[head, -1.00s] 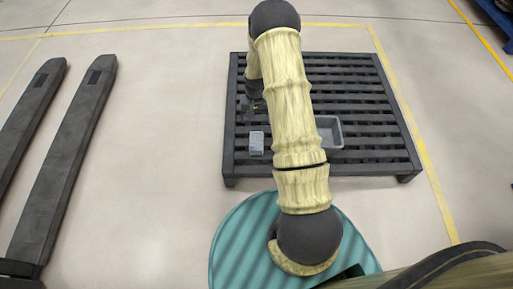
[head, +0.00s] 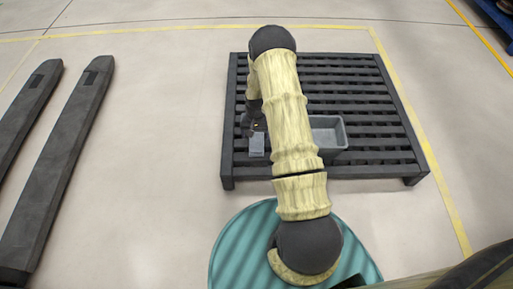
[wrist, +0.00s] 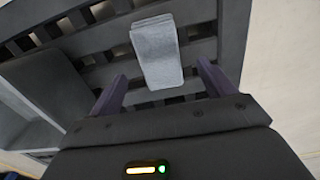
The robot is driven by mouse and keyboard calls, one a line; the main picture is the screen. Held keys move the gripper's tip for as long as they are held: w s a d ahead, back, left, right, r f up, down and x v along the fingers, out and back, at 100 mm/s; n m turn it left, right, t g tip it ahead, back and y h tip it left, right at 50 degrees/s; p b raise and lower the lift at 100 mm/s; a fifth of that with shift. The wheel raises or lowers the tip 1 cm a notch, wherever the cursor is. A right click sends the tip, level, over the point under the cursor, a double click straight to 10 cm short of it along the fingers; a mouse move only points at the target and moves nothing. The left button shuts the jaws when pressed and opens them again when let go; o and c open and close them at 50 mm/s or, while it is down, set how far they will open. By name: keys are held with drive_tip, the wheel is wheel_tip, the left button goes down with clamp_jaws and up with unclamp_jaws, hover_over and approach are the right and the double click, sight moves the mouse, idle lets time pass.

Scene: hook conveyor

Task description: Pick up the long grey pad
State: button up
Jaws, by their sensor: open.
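The long grey pad (head: 257,144) lies on the dark slatted pallet (head: 228,165), near its front left corner. In the wrist view the pad (wrist: 157,52) is a light grey block just beyond my fingertips, roughly centred between the two fingers. My gripper (wrist: 160,83) is open and empty there, with the fingers apart on either side. In the head view my gripper (head: 253,128) is small and dark, right at the pad's far end, partly hidden by my arm. I cannot tell its exact height above the pad.
A grey open bin (head: 328,133) stands on the pallet to the right, partly hidden behind my arm; its wall also shows in the wrist view (wrist: 55,85). Dark forks (head: 60,160) lie on the floor at left. Yellow lines (head: 420,140) border the pallet.

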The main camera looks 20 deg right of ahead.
sight(256, 142)
drive_tip(key=shift+f, duration=0.45)
wheel_tip(256, 142, down, 5)
drive_tip(key=b, duration=0.4)
drive_tip(key=shift+f, duration=0.15)
drive_tip(key=c, duration=1.1)
drive_tip(key=shift+o, duration=0.2)
wheel_tip(256, 142, up, 10)
drive_tip(key=p, duration=0.5)
drive_tip(key=shift+p, duration=0.35)
